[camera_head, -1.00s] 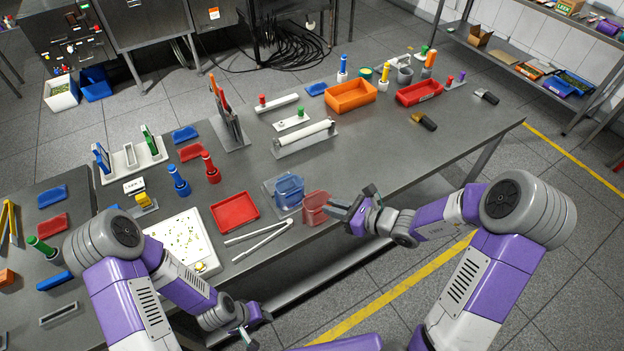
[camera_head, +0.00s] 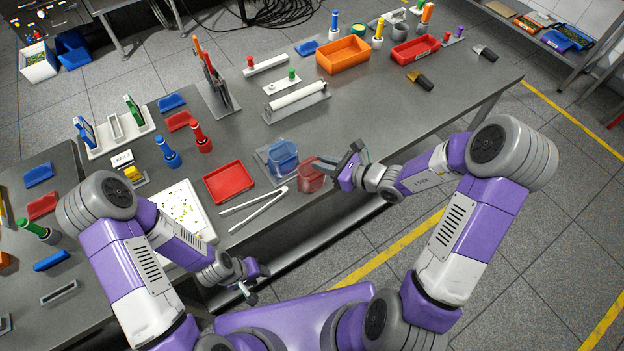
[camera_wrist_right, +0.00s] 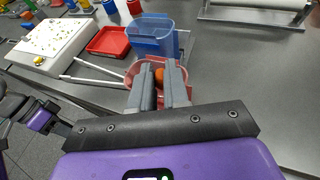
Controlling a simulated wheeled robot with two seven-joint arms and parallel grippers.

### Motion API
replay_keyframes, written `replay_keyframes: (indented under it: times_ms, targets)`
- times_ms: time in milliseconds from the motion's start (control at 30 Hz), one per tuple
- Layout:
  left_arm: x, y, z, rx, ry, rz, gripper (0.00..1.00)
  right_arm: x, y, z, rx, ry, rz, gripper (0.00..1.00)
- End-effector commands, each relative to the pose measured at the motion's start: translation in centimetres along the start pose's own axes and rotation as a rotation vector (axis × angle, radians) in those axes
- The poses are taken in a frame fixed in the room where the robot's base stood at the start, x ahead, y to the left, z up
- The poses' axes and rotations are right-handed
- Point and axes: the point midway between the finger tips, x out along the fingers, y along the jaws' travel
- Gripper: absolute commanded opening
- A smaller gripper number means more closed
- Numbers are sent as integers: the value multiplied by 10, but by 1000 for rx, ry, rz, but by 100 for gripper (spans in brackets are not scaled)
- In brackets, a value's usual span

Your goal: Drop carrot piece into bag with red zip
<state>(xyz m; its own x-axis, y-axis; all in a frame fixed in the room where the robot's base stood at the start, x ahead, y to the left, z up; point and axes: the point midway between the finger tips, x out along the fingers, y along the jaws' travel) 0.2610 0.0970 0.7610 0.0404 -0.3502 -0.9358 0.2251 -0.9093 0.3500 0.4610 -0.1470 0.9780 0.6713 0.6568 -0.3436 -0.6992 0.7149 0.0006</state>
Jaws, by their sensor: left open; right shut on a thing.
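A red translucent bag (camera_head: 311,178) stands upright near the table's front edge, beside a blue translucent bag (camera_head: 283,157). My right gripper (camera_head: 338,161) is at the right side of the red bag, its fingertips close to the bag's top. In the right wrist view its fingers (camera_wrist_right: 160,75) are shut on an orange carrot piece (camera_wrist_right: 159,75), with the red bag (camera_wrist_right: 132,74) just behind them. I cannot tell whether the piece is over the opening; fingers hide part of the bag. My left gripper (camera_head: 253,281) is open and empty, low in front of the table.
White tongs (camera_head: 254,209) lie left of the bags, near a red tray (camera_head: 230,182) and a white board (camera_head: 181,210) with small bits. A roller sealer (camera_head: 297,101) stands behind.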

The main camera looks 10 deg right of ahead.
Motion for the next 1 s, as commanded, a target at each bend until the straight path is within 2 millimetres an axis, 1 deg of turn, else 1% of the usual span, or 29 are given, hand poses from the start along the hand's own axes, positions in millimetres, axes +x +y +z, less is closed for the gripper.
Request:
replay_keyframes:
  times_ms: [67, 300, 333, 500, 800, 867, 967, 1000]
  targets:
    - [3, -1, 0, 0, 0, 0, 43, 2, 0, -4, 0, -1, 0, 0]
    - [2, -1, 0, 0, 1, 0, 43, 1, 0, -3, -1, -1, 0, 0]
    - [2, -1, 0, 0, 1, 0, 43, 1, 0, -3, -1, -1, 0, 20]
    - [2, -1, 0, 0, 1, 0, 43, 1, 0, -3, -1, -1, 0, 45]
    - [2, -1, 0, 0, 1, 0, 43, -1, 0, -3, -1, 0, -1, 45]
    - [1, 0, 0, 0, 1, 0, 43, -5, -1, -3, -1, 0, -2, 45]
    - [-1, 0, 0, 0, 1, 0, 43, -19, -1, -3, -2, 0, -4, 45]
    - [-2, 1, 0, 0, 1, 0, 43, -27, -1, -2, -1, 0, -5, 45]
